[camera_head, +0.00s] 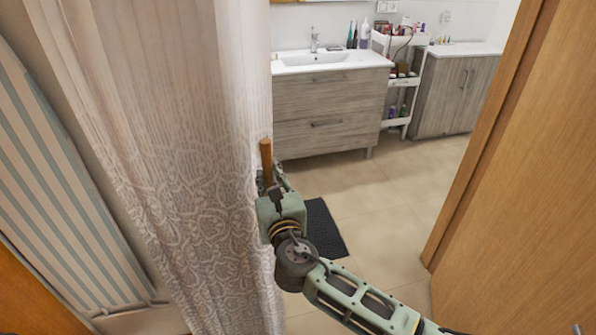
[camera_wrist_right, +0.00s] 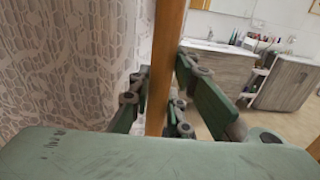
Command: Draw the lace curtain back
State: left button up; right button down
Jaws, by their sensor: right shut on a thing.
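The pale lace curtain (camera_head: 195,150) hangs in folds from the top of the head view, with a leafy pattern on its lower part. It also fills the left of the right wrist view (camera_wrist_right: 70,60). A brown wooden rod (camera_head: 265,160) stands roughly upright at the curtain's right edge; whether it is fixed to the curtain I cannot tell. My right gripper (camera_head: 270,184) is shut on this rod, which passes between its fingers in the right wrist view (camera_wrist_right: 165,65). My left gripper is in neither view.
A grey wood vanity (camera_head: 325,110) with a white sink stands at the back. Beside it are a white cart (camera_head: 397,80) with cosmetics and a low cabinet (camera_head: 455,90). A dark mat (camera_head: 325,228) lies on the tiles. A wooden door (camera_head: 530,190) borders the right.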

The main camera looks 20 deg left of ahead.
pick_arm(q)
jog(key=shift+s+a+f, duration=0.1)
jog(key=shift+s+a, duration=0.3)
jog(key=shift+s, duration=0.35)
pick_arm(e)
jog(key=shift+s+a, duration=0.55)
jog(key=shift+a, duration=0.2)
jog(key=shift+s+a, duration=0.55)
jog(key=shift+a, duration=0.2)
jog(key=c, duration=1.6)
grip_release()
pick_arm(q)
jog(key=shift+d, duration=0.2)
pick_arm(e)
jog(key=v, duration=1.2)
jog(key=shift+f, duration=0.1)
